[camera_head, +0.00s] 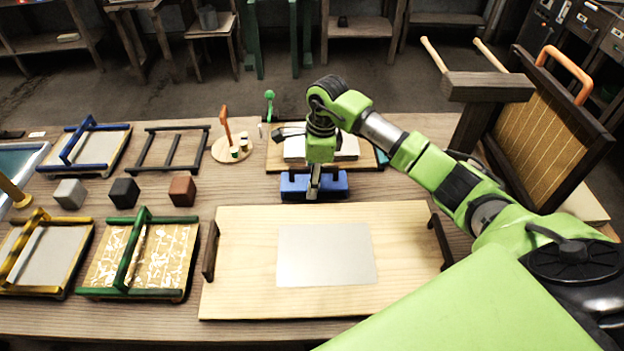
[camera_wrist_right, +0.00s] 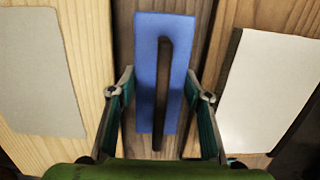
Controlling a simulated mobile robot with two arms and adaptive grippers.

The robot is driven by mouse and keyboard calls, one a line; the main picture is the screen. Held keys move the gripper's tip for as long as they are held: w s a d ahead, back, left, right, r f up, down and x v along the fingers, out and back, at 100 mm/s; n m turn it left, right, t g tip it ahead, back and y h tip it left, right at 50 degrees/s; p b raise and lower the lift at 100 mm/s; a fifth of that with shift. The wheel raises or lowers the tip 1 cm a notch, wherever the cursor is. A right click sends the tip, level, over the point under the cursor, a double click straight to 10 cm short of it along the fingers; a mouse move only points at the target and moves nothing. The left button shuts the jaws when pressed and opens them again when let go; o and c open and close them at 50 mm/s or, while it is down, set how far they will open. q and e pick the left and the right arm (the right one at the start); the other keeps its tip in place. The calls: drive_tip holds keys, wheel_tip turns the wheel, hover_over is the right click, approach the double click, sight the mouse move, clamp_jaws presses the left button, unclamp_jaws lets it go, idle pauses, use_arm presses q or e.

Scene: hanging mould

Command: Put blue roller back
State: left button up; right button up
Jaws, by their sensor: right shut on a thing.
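The blue roller (camera_head: 332,186) shows as a blue block behind the large wooden board. In the right wrist view the blue roller (camera_wrist_right: 146,60) is a long blue rectangle with a dark bar along its middle. My right gripper (camera_head: 314,192) reaches down onto it from above. In the right wrist view the two fingers of my right gripper (camera_wrist_right: 160,100) stand on either side of the block, shut on it. Whether it is lifted off the table is hard to tell. My left gripper is not in view.
The board (camera_head: 240,240) in front carries a grey sheet (camera_head: 326,255). Behind the roller, a pale stack (camera_head: 345,148) lies on another board. Several coloured frames and three small cubes lie at left. A round stand (camera_head: 222,153) is near the back. A mould (camera_head: 545,130) stands at right.

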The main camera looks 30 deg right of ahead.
drive_tip(key=o, duration=1)
drive_tip(key=shift+s+f, duration=0.25)
drive_tip(key=shift+f, duration=0.25)
drive_tip(key=o, duration=0.3)
drive_tip(key=shift+w+f, duration=0.1)
drive_tip(key=shift+f, duration=0.05)
drive_tip(key=shift+w, duration=0.25)
drive_tip(key=shift+s+r+p, duration=0.15)
drive_tip(key=shift+r+p, duration=0.2)
drive_tip(key=shift+r, duration=0.2)
drive_tip(key=shift+r+p, duration=0.5)
drive_tip(key=r+b, duration=0.1)
drive_tip(key=r, duration=0.2)
drive_tip(key=r+b, duration=0.1)
drive_tip(key=r, duration=0.3)
drive_tip(key=d+r, duration=0.1)
drive_tip(key=r, duration=0.2)
drive_tip(key=shift+s+d+r+b, duration=0.1)
drive_tip(key=shift+s+r+b, duration=0.05)
drive_tip(key=shift+r+b, duration=0.25)
drive_tip(key=shift+s+r, duration=0.1)
drive_tip(key=shift+r, duration=0.2)
